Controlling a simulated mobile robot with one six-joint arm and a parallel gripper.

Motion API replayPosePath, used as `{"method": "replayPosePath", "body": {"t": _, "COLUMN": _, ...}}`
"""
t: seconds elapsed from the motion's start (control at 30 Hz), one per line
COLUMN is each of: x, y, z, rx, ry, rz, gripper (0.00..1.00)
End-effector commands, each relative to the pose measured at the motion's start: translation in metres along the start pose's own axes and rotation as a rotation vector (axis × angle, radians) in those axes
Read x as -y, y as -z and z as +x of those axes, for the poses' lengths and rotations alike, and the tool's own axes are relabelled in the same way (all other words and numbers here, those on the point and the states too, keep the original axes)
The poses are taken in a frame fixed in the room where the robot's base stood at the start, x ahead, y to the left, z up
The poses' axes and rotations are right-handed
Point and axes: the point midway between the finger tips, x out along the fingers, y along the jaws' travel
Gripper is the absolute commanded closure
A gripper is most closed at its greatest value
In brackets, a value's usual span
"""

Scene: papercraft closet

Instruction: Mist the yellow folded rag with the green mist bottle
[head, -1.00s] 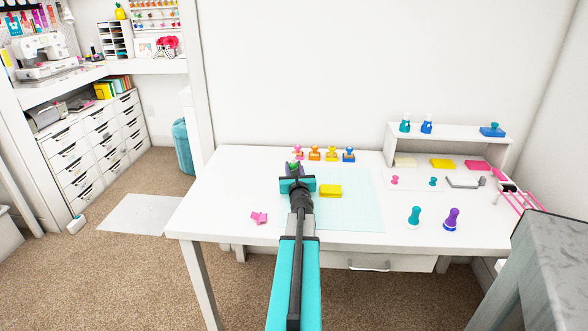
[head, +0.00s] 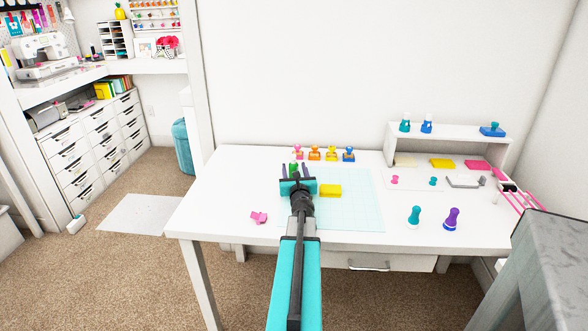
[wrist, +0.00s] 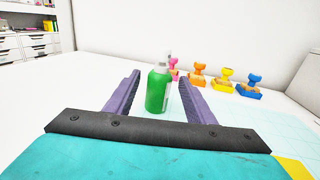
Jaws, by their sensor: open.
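The green mist bottle (wrist: 157,90) stands upright on the white table, with a clear or white top. In the wrist view it shows between the two purple fingers of my gripper (wrist: 158,88), which are open with a gap on each side of it. In the head view my gripper (head: 297,172) partly hides the bottle (head: 294,168). The yellow folded rag (head: 330,191) lies flat on the pale cutting mat, just right of my gripper. Its corner shows at the lower right of the wrist view (wrist: 296,168).
Several stamps (head: 331,155) stand in a row behind the bottle. A pink scrap (head: 259,217) lies left of my arm. Teal (head: 414,216) and purple (head: 451,219) stampers stand at the right, before a small white shelf (head: 448,135). The mat's (head: 358,213) front part is clear.

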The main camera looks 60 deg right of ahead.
Motion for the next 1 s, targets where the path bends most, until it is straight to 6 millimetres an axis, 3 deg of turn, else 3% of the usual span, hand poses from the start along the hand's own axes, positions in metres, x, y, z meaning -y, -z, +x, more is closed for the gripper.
{"method": "replayPosePath", "body": {"t": 0.73, "x": 0.000, "y": 0.000, "z": -0.070, "rx": 0.000, "ry": 0.000, "rz": -0.001, "gripper": 0.50}}
{"method": "replayPosePath", "body": {"t": 1.0, "x": -0.001, "y": -0.003, "z": -0.080, "rx": -0.003, "ry": -0.004, "rz": 0.001, "gripper": 0.50}}
